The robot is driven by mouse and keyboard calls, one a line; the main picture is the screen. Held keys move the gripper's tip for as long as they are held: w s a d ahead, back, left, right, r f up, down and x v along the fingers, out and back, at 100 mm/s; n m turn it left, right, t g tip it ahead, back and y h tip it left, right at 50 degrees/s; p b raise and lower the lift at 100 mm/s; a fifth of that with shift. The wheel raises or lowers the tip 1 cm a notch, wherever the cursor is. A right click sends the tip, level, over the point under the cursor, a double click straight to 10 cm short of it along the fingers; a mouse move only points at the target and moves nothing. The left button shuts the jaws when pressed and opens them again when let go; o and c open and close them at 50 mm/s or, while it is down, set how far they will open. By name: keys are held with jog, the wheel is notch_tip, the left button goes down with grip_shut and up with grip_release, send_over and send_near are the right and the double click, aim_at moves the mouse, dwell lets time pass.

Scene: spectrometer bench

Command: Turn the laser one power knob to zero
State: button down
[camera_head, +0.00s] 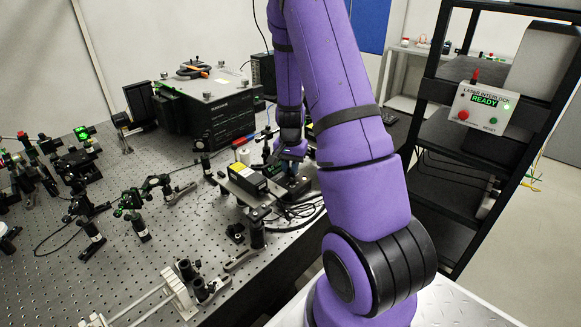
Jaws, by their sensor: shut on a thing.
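My purple arm reaches over the optical bench, and its wrist points down near the bench's right edge. My gripper (291,153) is small and dark at the end of the wrist, right at the top of a small black control unit (297,188). It is shut on what appears to be the laser one power knob there. The knob itself is hidden by the fingers, so its setting cannot be read. A black laser box with a yellow label (247,179) stands just left of the unit.
The perforated bench (165,255) carries several optic mounts at left. A large black instrument (207,105) stands behind. Cables (298,212) lie by the control unit. At right, a black rack (450,150) holds a laser interlock box (484,108) reading READY.

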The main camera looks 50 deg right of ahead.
aim_at(290, 168)
jog(key=c, duration=1.3)
grip_release()
jog(key=shift+r, duration=0.1)
notch_tip(290, 168, up, 11)
jog(key=shift+f, duration=0.15)
